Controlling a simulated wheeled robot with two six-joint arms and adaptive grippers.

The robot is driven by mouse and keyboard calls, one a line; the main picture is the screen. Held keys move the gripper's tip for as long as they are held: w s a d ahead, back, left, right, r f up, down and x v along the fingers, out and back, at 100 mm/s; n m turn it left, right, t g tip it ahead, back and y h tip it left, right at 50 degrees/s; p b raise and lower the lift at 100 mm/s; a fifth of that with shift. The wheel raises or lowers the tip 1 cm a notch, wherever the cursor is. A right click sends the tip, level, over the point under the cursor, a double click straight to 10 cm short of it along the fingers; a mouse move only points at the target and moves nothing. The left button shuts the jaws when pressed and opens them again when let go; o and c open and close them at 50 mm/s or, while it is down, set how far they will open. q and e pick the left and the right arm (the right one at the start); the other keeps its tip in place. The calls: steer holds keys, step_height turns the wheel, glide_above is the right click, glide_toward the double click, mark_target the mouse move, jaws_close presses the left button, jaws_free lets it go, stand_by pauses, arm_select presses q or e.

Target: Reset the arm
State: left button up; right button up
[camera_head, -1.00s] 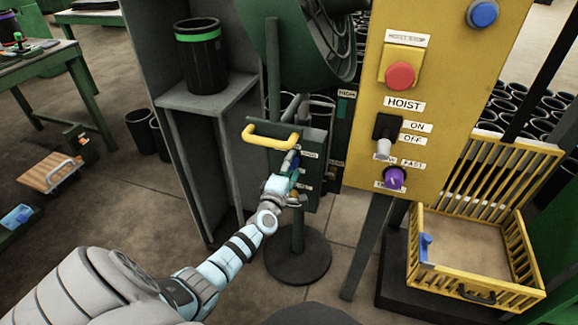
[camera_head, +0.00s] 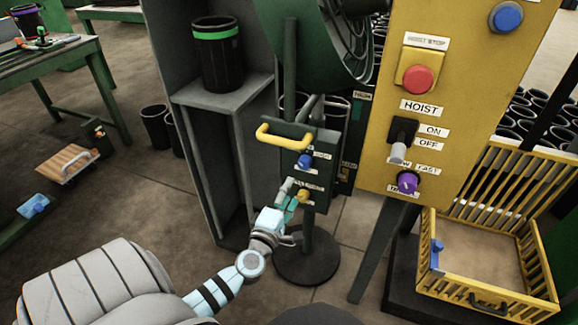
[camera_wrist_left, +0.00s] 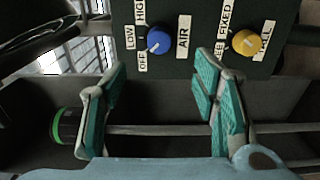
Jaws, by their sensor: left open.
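My left arm reaches in from the lower left in the head view. Its left gripper (camera_head: 287,203) is just in front of the lower part of a green control box on a stand (camera_head: 318,190). In the left wrist view, the teal-padded fingers of this gripper (camera_wrist_left: 160,108) are spread apart with nothing between them. A blue AIR knob (camera_wrist_left: 159,40) and a yellow knob (camera_wrist_left: 247,42) are on the box face beyond the fingertips. They also show in the head view, the blue knob (camera_head: 304,160) above the yellow knob (camera_head: 303,196). My right gripper is not in view.
A yellow handle (camera_head: 284,137) sticks out from the box. To the right stands a yellow hoist panel (camera_head: 440,135) above a yellow slatted crate (camera_head: 492,280). A grey shelf (camera_head: 228,93) holding a black bin (camera_head: 222,55) stands left of the box.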

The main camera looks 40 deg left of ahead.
arm_select(q)
steer(key=s+d+f+m+g+h, duration=0.1)
steer(key=s+f+m+g+h, duration=0.15)
steer(key=f+m, duration=0.4)
steer(key=s+d+f+m+g+h, duration=0.1)
steer(key=s+d+f+m+g, duration=0.2)
steer(key=f, duration=0.6)
steer(key=s+f+m+g+h, duration=0.1)
steer(key=s+f+m, duration=0.2)
steer(key=f+m, duration=0.4)
steer(key=s+d+f+m+g, duration=0.1)
steer(key=s+f+m+g, duration=0.3)
steer(key=s+f, duration=0.85)
steer(key=s+d+f+m+g, duration=0.1)
steer(key=s+d+f+g, duration=0.15)
steer(key=s, duration=0.65)
steer(key=s+d+f+m+g, duration=0.1)
steer(key=s+d+f+g, duration=0.15)
steer(key=s, duration=0.75)
step_height(320, 180, up, 16)
steer(key=p, duration=1.7)
steer(key=shift+w+d, duration=0.15)
steer(key=shift+d, duration=0.2)
